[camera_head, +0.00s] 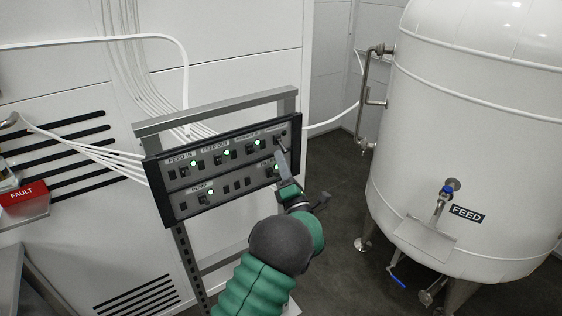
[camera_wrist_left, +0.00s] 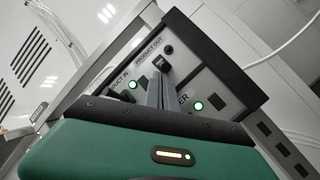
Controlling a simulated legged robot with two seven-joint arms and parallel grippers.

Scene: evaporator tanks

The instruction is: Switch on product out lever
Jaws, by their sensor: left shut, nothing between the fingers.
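The product out lever (camera_wrist_left: 160,63) is a small dark switch under the "PRODUCT OUT" label in the left wrist view. The indicator (camera_wrist_left: 168,49) beside it is dark. My left gripper (camera_wrist_left: 164,76) is shut and empty, its fingertips right at the lever; I cannot tell if they touch. In the head view my left gripper (camera_head: 282,147) reaches the right end of the black control panel (camera_head: 238,185) and hides the lever there. My right gripper is out of view.
Other panel indicators glow green, including the product in light (camera_wrist_left: 132,84). The panel sits on a grey metal frame (camera_head: 215,112). A white feed tank (camera_head: 450,130) stands at the right, with dark open floor (camera_head: 335,190) between. A red fault sign (camera_head: 24,192) is at the left.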

